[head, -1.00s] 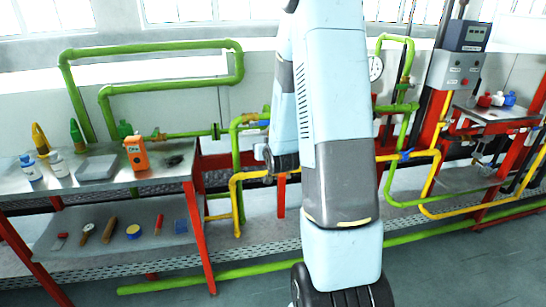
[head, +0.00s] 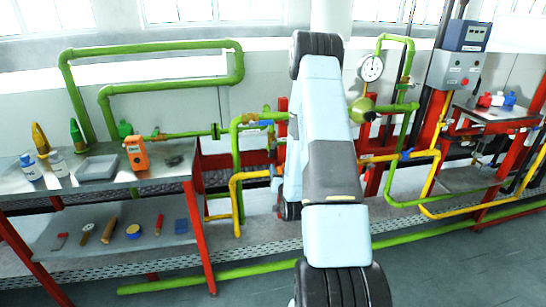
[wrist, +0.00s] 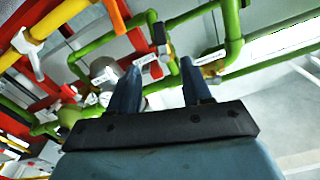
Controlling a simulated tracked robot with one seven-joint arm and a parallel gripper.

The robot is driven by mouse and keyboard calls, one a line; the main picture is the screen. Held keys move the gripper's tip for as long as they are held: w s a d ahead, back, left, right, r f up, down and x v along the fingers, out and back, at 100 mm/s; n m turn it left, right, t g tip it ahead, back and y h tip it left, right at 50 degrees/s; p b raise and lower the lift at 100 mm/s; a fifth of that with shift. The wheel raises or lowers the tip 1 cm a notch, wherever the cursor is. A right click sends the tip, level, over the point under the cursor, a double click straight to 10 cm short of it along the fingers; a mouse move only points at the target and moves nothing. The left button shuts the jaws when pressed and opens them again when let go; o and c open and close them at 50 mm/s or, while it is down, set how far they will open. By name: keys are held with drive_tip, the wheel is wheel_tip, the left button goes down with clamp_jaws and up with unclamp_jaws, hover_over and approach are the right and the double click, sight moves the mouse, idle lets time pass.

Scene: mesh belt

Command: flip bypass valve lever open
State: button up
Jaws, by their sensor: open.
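In the wrist view my gripper (wrist: 160,64) is open and empty, its two dark fingers apart. White labelled tags (wrist: 145,61) hang on pipework beyond and between the fingers; their text is too small to read. A dark handle-like part (wrist: 156,28) and an orange bar (wrist: 115,16) lie beyond the fingertips. In the head view a blue lever-like part (head: 258,123) sits on the green pipe, and another blue part (head: 407,154) is on the pipes at right. I cannot tell which is the bypass valve lever. My arm hides the gripper in the head view.
Green pipes (head: 238,180) and yellow pipes (head: 236,208) crowd the wall. A gauge (head: 371,68) and a round green fitting (head: 362,108) stand right of my arm. A metal bench (head: 120,178) with bottles and tools is at left. A control box (head: 455,70) is at right.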

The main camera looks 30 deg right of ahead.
sight(272, 153)
drive_tip(key=x, duration=1.2)
drive_tip(key=shift+w+d, duration=0.1)
drive_tip(key=shift+w, duration=0.1)
clamp_jaws()
